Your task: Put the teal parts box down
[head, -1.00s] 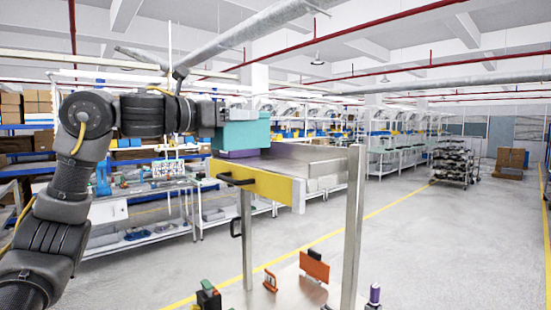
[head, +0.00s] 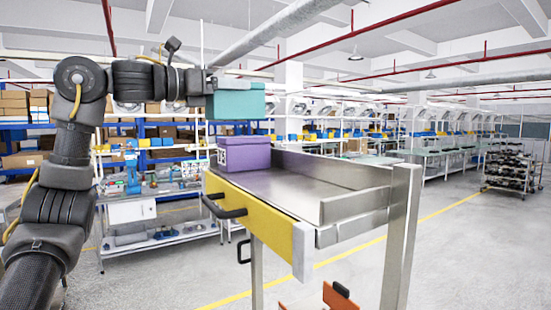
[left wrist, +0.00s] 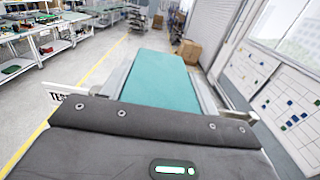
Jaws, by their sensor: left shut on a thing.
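The teal parts box (head: 236,101) is held up in the air at the end of my left arm in the head view. My left gripper (head: 207,92) is shut on its left side. The box also fills the middle of the left wrist view (left wrist: 160,82), beyond the dark gripper body (left wrist: 160,135). In the head view the box appears above a purple box (head: 244,154), with a gap between them. The purple box sits at the far left corner of a steel-topped cart (head: 300,185) with a yellow front edge. My right gripper is not in view.
The cart top right of the purple box is bare, with a raised rim at its right side. Black handles (head: 222,208) stick out at the cart's front left. An orange part (head: 338,298) stands lower down. Workbenches (head: 150,210) and shelves stand behind.

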